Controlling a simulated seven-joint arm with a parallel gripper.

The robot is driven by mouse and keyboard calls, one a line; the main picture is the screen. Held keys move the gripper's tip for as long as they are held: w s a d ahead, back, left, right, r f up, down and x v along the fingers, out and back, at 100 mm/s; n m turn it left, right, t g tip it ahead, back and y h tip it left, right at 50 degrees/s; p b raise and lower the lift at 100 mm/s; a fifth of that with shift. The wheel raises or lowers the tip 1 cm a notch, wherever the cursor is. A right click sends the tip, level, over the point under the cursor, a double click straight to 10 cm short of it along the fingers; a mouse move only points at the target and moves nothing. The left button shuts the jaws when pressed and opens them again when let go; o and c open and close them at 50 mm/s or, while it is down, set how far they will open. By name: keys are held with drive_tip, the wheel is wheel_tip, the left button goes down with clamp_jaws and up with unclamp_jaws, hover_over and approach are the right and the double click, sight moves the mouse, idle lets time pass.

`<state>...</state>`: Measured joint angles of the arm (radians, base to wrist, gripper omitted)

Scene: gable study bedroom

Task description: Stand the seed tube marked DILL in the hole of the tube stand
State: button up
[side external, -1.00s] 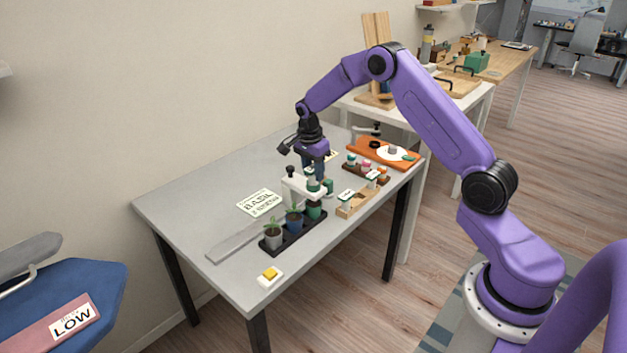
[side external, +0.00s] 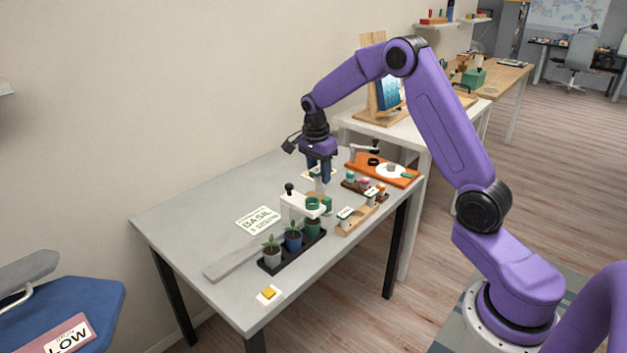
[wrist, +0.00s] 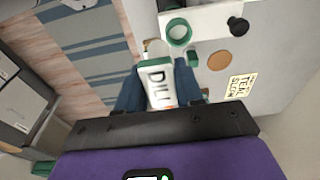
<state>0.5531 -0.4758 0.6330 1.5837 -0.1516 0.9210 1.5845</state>
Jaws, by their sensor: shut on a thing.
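The seed tube marked DILL (wrist: 158,82) is held between the fingers of my gripper (wrist: 158,88), its white label facing the wrist camera. In the side view my gripper (side external: 319,178) is shut on the tube above the table, just behind a white stand (side external: 299,204). The stand has a green-rimmed ring (side external: 313,203) and a black knob. The ring also shows in the wrist view (wrist: 178,31), beyond the tube and slightly right. The tube looks apart from the ring. Its lower end is hard to make out.
A black tray with several potted seedlings (side external: 293,238) stands in front of the stand. A wooden rack (side external: 357,218) with labelled items is to the right. An orange board (side external: 405,178) lies farther back.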

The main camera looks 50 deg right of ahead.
drive_tip(key=s+a+r, duration=0.2)
drive_tip(key=s+r, duration=0.4)
drive_tip(key=s, duration=0.4)
drive_tip(key=s+d+f, duration=0.5)
drive_tip(key=d+f, duration=0.6)
drive_tip(key=d, duration=0.1)
drive_tip(key=w+d+f, duration=0.2)
drive_tip(key=w+f, duration=0.1)
drive_tip(key=w, duration=0.1)
drive_tip(key=w+d+f, duration=0.2)
drive_tip(key=w+f, duration=0.1)
drive_tip(key=w, duration=0.1)
drive_tip(key=w+d+f, duration=0.2)
drive_tip(key=w+f, duration=0.1)
drive_tip(key=f, duration=0.1)
drive_tip(key=shift+w+d, duration=0.15)
drive_tip(key=shift+w, duration=0.25)
drive_tip(key=shift+f, duration=1.35)
drive_tip(key=shift+f, duration=0.2)
drive_tip(key=o, duration=1)
drive_tip(key=shift+o, duration=0.2)
drive_tip(key=shift+r, duration=0.1)
